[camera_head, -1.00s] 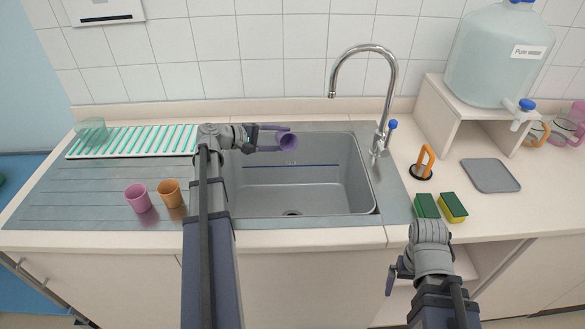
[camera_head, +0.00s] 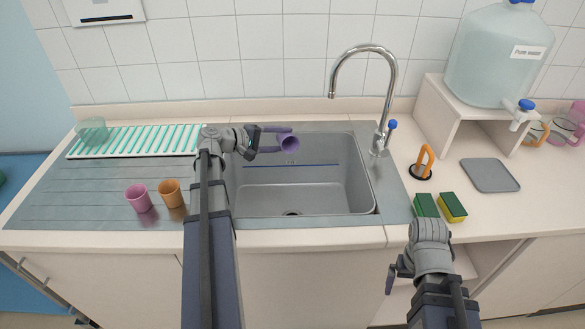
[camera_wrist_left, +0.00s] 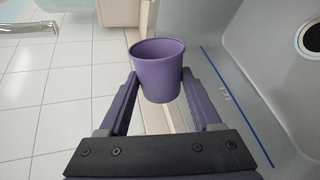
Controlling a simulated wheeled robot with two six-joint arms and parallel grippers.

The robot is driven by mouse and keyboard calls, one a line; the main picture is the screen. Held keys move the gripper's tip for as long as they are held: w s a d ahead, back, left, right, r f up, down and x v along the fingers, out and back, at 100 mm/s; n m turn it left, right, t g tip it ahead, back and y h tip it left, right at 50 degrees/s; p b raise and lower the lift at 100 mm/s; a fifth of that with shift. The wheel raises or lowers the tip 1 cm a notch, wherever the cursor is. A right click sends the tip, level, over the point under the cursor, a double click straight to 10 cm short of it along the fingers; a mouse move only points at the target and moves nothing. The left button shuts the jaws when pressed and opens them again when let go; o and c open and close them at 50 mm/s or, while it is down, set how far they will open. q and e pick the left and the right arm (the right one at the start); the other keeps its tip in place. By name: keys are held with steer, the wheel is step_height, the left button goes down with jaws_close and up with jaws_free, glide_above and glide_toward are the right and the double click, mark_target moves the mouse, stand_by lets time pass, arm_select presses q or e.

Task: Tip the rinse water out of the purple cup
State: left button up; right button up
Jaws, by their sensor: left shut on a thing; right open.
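The purple cup (camera_head: 290,144) is held by my left gripper (camera_head: 277,142) over the back of the sink basin (camera_head: 300,190). My right gripper (camera_head: 392,278) is open and empty in front of the counter, at the lower right.
A pink cup (camera_head: 138,198) and an orange cup (camera_head: 171,193) stand on the drainboard at left. The faucet (camera_head: 388,80) rises behind the basin's right side. Sponges (camera_head: 452,207), a grey tray (camera_head: 490,175) and a water jug (camera_head: 495,55) are at right.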

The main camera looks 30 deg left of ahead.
mark_target(284, 139)
arm_select(q)
steer(key=shift+s+d+r+m+t+y, duration=0.2)
steer(key=shift+d+r+m+t+y, duration=0.1)
steer(key=shift+m, duration=0.3)
steer(key=shift+s+d+r+m+t+y, duration=0.2)
steer(key=shift+r+m, duration=0.1)
steer(key=shift+m, duration=0.3)
stand_by(1.1)
steer(key=shift+s+d+r+m+t, duration=0.15)
steer(key=shift+d+m+t, duration=0.1)
steer(key=shift+m, duration=0.3)
steer(key=shift+s+d+r+m+t, duration=0.15)
steer(key=shift+m+t, duration=0.1)
steer(key=shift+m, duration=0.3)
stand_by(0.7)
steer(key=shift+s+d+r+m+t+y+b, duration=0.1)
steer(key=shift+s+d+m+t+y+b, duration=0.15)
steer(key=shift+m, duration=0.25)
steer(key=shift+s+d+r+m+t+y+b, duration=0.15)
steer(key=shift+m+t+y+b, duration=0.15)
steer(key=shift+m, duration=0.2)
stand_by(0.7)
steer(key=shift+s+d+m+t+b, duration=0.3)
steer(key=shift+m+b, duration=0.25)
steer(key=shift+m, duration=0.2)
steer(key=shift+s+d+m+t+b, duration=0.15)
steer(key=shift+d+m+t+b, duration=0.15)
steer(key=shift+m+b, duration=0.35)
stand_by(0.9)
